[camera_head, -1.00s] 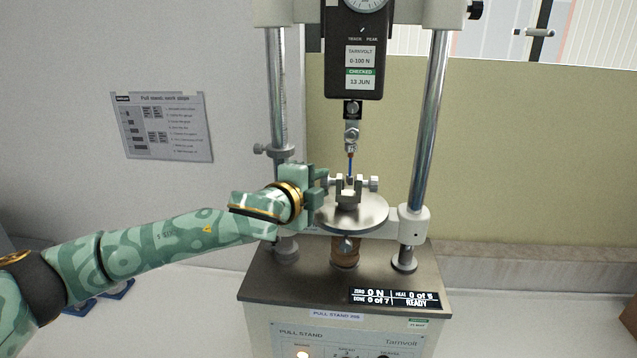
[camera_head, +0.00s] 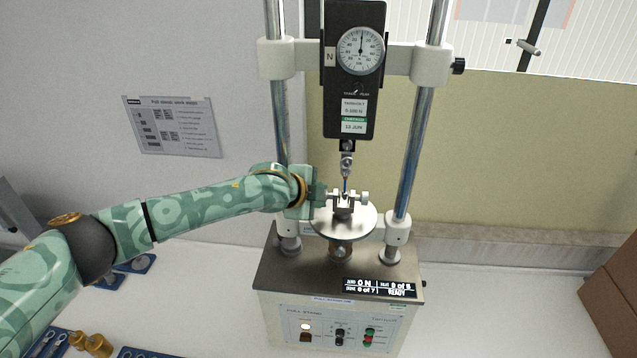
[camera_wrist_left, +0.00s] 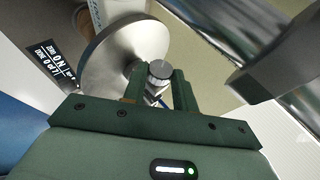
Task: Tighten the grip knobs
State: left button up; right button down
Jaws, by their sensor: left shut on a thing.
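My left gripper (camera_head: 321,195) reaches in from the left and is shut on the left grip knob. In the left wrist view its fingers stand on either side of this round grey knob (camera_wrist_left: 160,70). The right grip knob (camera_head: 365,197) is free on the other side of the small metal grip (camera_head: 343,211). The grip stands on the round steel plate (camera_head: 325,224). My right gripper is not in view.
Two steel columns (camera_head: 413,150) flank the grip, with a crosshead (camera_head: 278,58) above. The display (camera_head: 380,287) reads 0 N and READY. Blue trays with brass parts (camera_head: 97,344) lie at lower left. Brown boxes (camera_head: 612,290) stand at right. The bench front right is clear.

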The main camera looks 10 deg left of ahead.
pick_arm(q)
jog(key=shift+w+a+g, duration=0.1)
jog(key=shift+g, duration=0.3)
jog(key=o, duration=1)
jog(key=shift+r, duration=0.15)
jog(key=b+v, duration=0.2)
jog(key=v, duration=1.4)
jog(key=shift+a, duration=0.1)
